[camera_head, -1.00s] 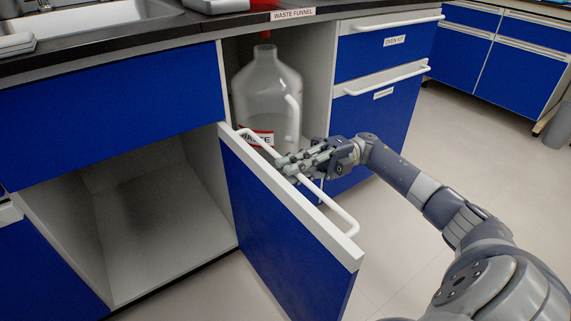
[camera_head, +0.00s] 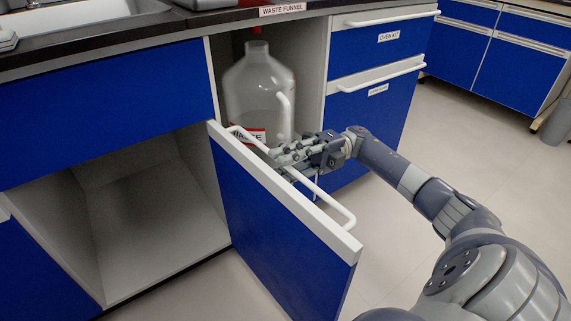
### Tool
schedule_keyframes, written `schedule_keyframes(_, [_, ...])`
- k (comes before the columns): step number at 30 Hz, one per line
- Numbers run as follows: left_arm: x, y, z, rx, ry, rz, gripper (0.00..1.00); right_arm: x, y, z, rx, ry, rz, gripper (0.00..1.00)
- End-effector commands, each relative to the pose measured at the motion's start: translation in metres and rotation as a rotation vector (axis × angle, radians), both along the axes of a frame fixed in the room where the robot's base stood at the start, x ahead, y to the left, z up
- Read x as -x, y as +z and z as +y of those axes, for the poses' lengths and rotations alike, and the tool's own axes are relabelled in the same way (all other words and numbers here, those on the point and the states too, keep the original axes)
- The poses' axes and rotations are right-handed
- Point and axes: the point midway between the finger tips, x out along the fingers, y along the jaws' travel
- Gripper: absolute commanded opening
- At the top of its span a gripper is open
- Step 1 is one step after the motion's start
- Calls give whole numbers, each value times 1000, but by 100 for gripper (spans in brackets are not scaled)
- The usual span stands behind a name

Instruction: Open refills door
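The refills door, a blue panel (camera_head: 275,235) with a white top edge, stands swung well out from the cabinet, with the empty lower compartment (camera_head: 150,220) exposed to its left. Its white bar handle (camera_head: 325,202) is on the right side of the panel. My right gripper (camera_head: 282,160) is at the handle, its fingers crossing the bar near the middle and hiding part of it. I cannot tell whether the fingers are closed around the bar or only against it. No label shows on this door. My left gripper is not in view.
A clear waste jug (camera_head: 258,95) stands in the open bay under the waste funnel label (camera_head: 282,10). Closed blue drawers (camera_head: 375,110) with white handles are right of it. A sink (camera_head: 80,15) is above left. Floor (camera_head: 420,120) is clear at the right.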

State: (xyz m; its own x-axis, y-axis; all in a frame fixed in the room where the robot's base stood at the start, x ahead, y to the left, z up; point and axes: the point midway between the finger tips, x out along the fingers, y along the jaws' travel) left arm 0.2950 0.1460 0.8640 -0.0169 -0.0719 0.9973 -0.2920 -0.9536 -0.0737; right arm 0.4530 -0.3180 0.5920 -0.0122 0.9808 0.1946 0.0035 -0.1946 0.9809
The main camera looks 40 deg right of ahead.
Motion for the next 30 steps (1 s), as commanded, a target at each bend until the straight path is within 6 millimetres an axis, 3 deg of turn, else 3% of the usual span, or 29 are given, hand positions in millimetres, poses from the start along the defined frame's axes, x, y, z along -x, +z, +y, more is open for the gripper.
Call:
schedule_keyframes(8, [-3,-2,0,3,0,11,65,-1,-1,-9,0,-2,0,31])
schedule_keyframes(21, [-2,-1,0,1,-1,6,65,-2,-12,-64,0,-2,-2,31])
schedule_keyframes(30, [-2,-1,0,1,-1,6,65,-1,-15,-74,-1,0,0,31])
